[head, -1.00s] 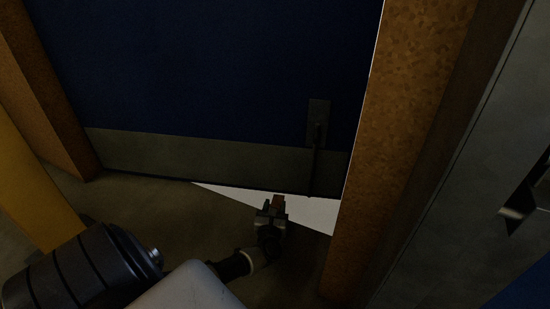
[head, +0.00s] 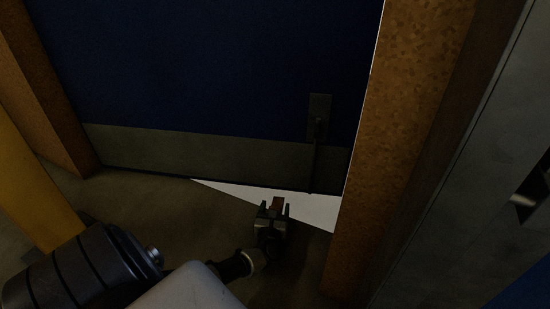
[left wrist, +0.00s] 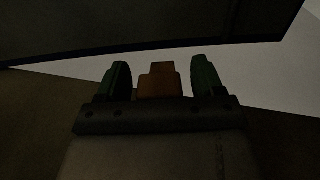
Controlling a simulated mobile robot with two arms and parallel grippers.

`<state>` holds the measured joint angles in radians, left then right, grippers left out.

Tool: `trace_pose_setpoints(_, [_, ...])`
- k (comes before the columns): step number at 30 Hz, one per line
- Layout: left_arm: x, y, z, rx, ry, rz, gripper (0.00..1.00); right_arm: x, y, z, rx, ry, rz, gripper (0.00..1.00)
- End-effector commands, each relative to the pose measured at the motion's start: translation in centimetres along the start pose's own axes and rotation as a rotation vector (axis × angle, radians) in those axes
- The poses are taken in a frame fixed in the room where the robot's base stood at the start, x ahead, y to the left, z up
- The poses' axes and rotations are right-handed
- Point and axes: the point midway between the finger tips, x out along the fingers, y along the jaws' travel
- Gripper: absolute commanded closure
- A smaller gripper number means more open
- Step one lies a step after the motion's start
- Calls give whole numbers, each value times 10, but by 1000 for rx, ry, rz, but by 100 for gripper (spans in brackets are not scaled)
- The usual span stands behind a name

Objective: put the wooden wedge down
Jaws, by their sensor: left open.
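The wooden wedge (head: 277,204) is a small reddish-brown block on the floor near the foot of the blue door (head: 220,70). In the left wrist view the wedge (left wrist: 160,82) lies between the two green-tipped fingers, with a gap on each side. My left gripper (head: 273,210) is open around it, low at the floor. The wedge's lower part is hidden by the gripper, so its contact with the floor cannot be made out. My right gripper is not in view.
The blue door has a grey kick plate (head: 200,155) and a dark handle or holder (head: 319,118). An orange-brown frame post (head: 395,150) stands close on the right, another (head: 40,100) on the left. Bright floor (head: 310,208) shows by the door's bottom edge.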

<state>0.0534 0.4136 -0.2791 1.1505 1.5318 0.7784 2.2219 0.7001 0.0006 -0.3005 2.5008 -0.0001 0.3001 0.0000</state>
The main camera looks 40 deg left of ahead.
Motion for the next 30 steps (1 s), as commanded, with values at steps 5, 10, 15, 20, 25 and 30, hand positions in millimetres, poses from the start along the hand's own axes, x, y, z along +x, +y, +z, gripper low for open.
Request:
trace_pose_setpoints(5, [-16, 0, 5, 1, 5, -1, 32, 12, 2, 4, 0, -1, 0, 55])
trace_pose_setpoints(10, [-47, 0, 6, 0, 4, -1, 32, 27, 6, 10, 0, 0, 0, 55])
trace_pose_setpoints(15, [-68, 0, 5, 0, 2, 0, 32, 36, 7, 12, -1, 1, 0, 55])
trace_pose_setpoints(20, [-76, 0, 3, 0, 0, -1, 32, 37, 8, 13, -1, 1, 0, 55])
trace_pose_setpoints(25, [-76, 0, 2, 0, 0, -1, 32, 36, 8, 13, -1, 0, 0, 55])
trace_pose_setpoints(30, [-75, 0, 2, 0, 0, -1, 32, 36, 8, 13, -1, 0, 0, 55])
